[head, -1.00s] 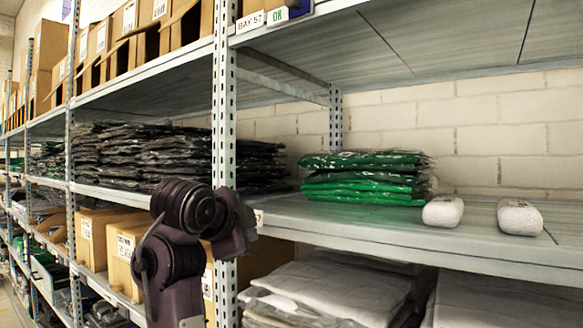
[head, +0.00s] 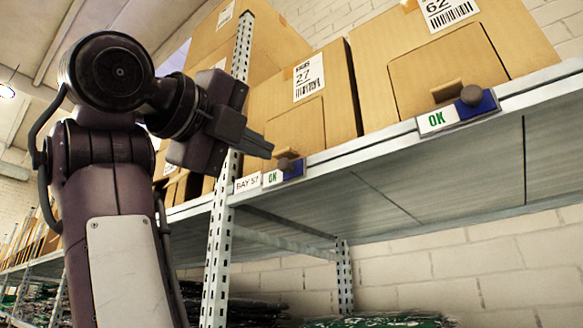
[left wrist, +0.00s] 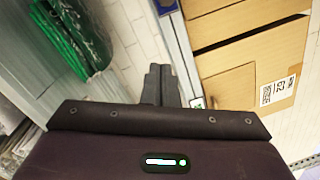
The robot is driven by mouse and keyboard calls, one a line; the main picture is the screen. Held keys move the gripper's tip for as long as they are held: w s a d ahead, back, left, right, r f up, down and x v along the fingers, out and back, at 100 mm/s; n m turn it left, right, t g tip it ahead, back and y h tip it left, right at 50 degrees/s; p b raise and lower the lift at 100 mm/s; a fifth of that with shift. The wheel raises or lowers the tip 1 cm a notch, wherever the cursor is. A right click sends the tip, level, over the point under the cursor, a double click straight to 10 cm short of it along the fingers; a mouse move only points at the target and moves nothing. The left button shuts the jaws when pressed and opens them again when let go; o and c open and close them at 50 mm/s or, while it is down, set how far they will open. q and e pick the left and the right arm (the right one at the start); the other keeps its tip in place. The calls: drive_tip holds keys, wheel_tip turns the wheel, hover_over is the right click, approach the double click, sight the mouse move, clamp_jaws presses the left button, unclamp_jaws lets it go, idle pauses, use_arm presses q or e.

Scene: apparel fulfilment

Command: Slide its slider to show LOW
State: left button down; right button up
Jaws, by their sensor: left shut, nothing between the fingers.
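A small slider sign (head: 292,171) sits on the shelf edge beside the BAY 57 label (head: 247,183). It shows green OK on white at its left, with a blue part and a dark round knob (head: 285,164) at its right. My left gripper (head: 268,148) is shut and empty, its fingertips just above and left of the knob; I cannot tell whether they touch. In the left wrist view the shut fingers (left wrist: 160,82) point toward the shelf edge, with a sliver of the OK sign (left wrist: 197,103) beside them. My right gripper is not in view.
A second slider sign (head: 436,119) farther right also shows OK. Cardboard boxes (head: 310,90) stand on the shelf behind the signs. A perforated upright (head: 217,255) rises just left of the BAY 57 label. Green bagged garments (left wrist: 75,35) lie on the lower shelf.

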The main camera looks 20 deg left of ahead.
sight(286, 160)
use_arm(q)
drive_tip(key=shift+s+r, duration=0.1)
drive_tip(key=shift+s, duration=0.15)
drive_tip(key=shift+a, duration=0.1)
drive_tip(key=w+r+p, duration=0.1)
drive_tip(key=w+p, duration=0.2)
drive_tip(key=w+r+p, duration=0.1)
drive_tip(key=w+p, duration=0.3)
drive_tip(key=w+r+p, duration=0.1)
drive_tip(key=w+p, duration=0.2)
drive_tip(key=w, duration=0.1)
drive_tip(key=shift+d+p, duration=0.35)
drive_tip(key=shift+w+a, duration=0.1)
drive_tip(key=shift+a, duration=0.3)
drive_tip(key=shift+w+d+f, duration=0.1)
